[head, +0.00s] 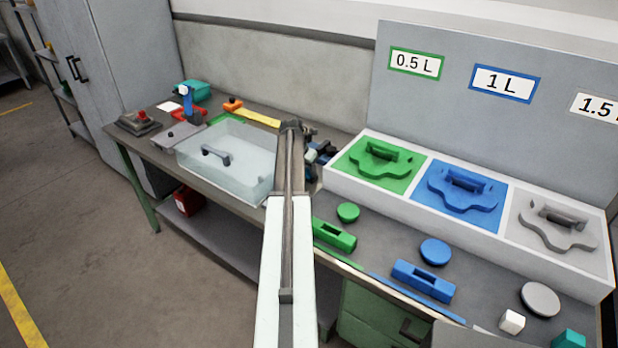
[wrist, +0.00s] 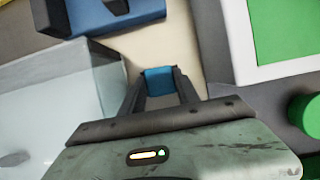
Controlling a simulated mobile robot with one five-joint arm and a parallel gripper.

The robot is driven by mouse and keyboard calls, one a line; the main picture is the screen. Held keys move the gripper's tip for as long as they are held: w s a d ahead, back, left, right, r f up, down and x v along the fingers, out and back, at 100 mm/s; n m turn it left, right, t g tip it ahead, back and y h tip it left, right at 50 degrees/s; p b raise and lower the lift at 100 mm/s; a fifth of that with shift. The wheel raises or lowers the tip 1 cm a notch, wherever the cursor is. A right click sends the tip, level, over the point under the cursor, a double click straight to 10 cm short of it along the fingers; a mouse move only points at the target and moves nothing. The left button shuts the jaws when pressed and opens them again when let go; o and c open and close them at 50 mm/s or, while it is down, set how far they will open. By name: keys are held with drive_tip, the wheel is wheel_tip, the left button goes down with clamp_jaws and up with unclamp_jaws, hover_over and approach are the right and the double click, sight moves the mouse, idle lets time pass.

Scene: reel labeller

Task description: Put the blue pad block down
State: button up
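The blue pad block (wrist: 159,81) shows in the wrist view between the two dark fingertips of my gripper (wrist: 160,76). The fingers touch its sides, and my gripper is shut on it. Beyond the block lies a cream surface (wrist: 158,45); I cannot tell whether the block touches it. In the head view my arm hides most of this spot, and I cannot make out the block there.
A larger blue body (wrist: 100,14) lies close ahead, left of the cream surface. A clear lidded box (head: 226,160) stands left of my arm. A white tray (head: 420,215) with green, blue and grey sections is at right. Green (head: 348,212) and blue (head: 435,251) discs lie before it.

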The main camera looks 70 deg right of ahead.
sight(308, 171)
clamp_jaws()
drive_tip(key=shift+r, duration=0.25)
wheel_tip(308, 171, up, 4)
drive_tip(key=p, duration=0.4)
drive_tip(key=s+a, duration=0.1)
drive_tip(key=a, duration=0.4)
drive_tip(key=s+a, duration=0.2)
drive_tip(key=a, duration=0.3)
drive_tip(key=s+a+p, duration=0.1)
drive_tip(key=a, duration=0.4)
drive_tip(key=shift+s+a+r, duration=0.15)
drive_tip(key=shift+a+r, duration=0.05)
drive_tip(key=shift+r, duration=0.1)
